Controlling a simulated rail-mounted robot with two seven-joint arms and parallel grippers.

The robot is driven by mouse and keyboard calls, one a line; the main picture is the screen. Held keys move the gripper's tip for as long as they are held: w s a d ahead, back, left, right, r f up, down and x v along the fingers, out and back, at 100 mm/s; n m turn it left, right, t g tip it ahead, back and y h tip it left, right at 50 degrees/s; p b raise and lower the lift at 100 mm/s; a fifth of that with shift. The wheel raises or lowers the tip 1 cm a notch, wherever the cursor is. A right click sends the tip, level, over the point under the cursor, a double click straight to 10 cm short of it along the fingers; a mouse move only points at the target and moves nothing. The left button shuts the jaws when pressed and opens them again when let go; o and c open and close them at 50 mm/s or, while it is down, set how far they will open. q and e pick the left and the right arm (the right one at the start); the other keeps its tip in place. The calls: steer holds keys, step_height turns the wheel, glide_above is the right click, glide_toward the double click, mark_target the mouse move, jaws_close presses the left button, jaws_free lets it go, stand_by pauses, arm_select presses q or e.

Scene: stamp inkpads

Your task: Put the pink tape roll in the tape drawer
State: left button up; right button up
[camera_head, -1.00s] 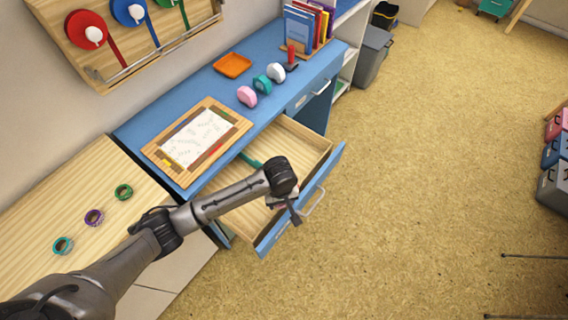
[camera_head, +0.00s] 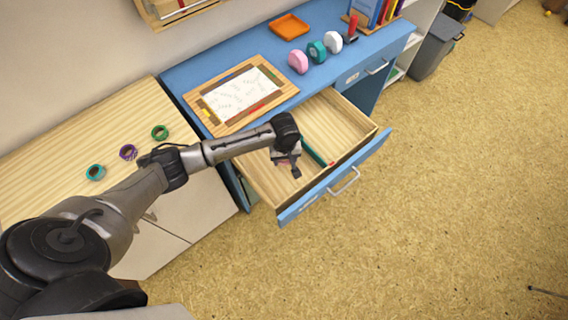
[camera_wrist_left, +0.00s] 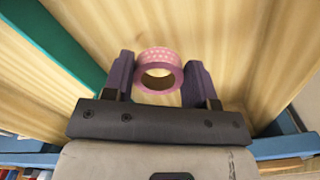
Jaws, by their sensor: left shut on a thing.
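The pink tape roll (camera_wrist_left: 160,56), with a pale pattern on its band, is between the fingers of my left gripper (camera_wrist_left: 160,78) in the wrist view. The gripper is shut on it. In the head view my left gripper (camera_head: 288,168) is over the inside of the open drawer (camera_head: 362,174), which has a blue front and a pale wood interior. I cannot make out the roll clearly there. A green strip-like thing (camera_head: 316,152) lies in the drawer and also shows in the wrist view (camera_wrist_left: 60,42). My right gripper is not in view.
Pink (camera_head: 298,62), teal (camera_head: 317,51) and white (camera_head: 333,42) rounded items stand on the blue desk (camera_head: 230,45). A wood-framed board (camera_head: 242,98) lies above the drawer. Teal, purple and green rolls sit on the left cabinet.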

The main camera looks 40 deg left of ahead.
mark_target(284, 163)
arm_select(q)
steer(key=shift+a+f+b, duration=0.15)
steer(key=shift+f+b, duration=0.9)
steer(key=shift+f, duration=1.1)
steer(key=o, duration=0.9)
steer(key=shift+f, duration=0.1)
step_height(284, 163, up, 12)
steer(key=p, duration=0.4)
steer(key=shift+r, duration=0.2)
